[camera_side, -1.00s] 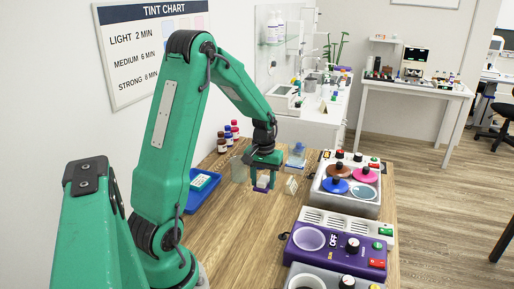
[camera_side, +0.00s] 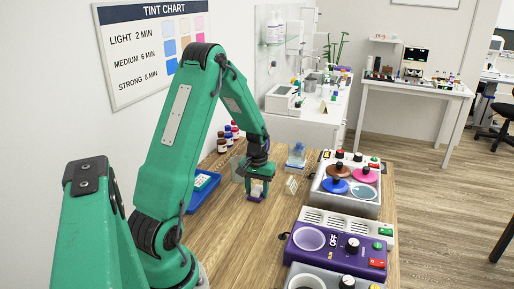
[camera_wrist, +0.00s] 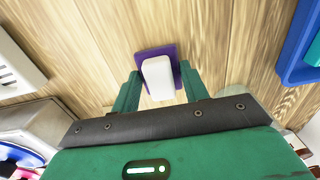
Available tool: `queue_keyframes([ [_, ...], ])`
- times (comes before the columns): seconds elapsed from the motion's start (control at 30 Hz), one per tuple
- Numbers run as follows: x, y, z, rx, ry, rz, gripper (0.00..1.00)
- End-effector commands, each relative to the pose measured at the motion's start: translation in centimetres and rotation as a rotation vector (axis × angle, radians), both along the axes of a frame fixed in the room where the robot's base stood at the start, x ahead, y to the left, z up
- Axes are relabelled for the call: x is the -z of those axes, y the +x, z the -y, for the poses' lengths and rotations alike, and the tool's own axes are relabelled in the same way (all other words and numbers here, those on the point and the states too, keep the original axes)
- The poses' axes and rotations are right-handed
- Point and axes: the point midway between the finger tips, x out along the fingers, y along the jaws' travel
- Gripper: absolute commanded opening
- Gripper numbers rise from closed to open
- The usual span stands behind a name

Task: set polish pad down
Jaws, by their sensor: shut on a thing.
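The polish pad shows in the wrist view as a purple pad (camera_wrist: 170,50) with a white block-shaped handle (camera_wrist: 157,76). My gripper (camera_wrist: 158,88) has its two green fingers on either side of the white handle, shut on it. In the side view my gripper (camera_side: 256,194) points down at the wooden table, left of the machines. The pad is small and partly hidden by the fingers there. I cannot tell whether the purple underside touches the table.
A blue tray (camera_side: 207,186) lies left of my gripper. A blue-capped bottle (camera_side: 296,156) and a small white card (camera_side: 292,184) stand behind to the right. A machine with coloured discs (camera_side: 345,205) and a purple machine (camera_side: 333,252) line the right. Bare wood (camera_side: 240,240) lies in front.

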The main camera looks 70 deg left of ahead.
Motion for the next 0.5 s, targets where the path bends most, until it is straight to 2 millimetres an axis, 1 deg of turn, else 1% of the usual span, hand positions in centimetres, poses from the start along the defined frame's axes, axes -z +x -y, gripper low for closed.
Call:
queue_keyframes([
  [0.43,0.44,0.01,0.00,0.000,0.001,0.001,0.23],
  [0.47,0.47,0.01,-0.01,0.000,0.001,0.001,0.46],
  [0.5,0.44,0.02,-0.01,0.000,0.001,0.001,0.54],
])
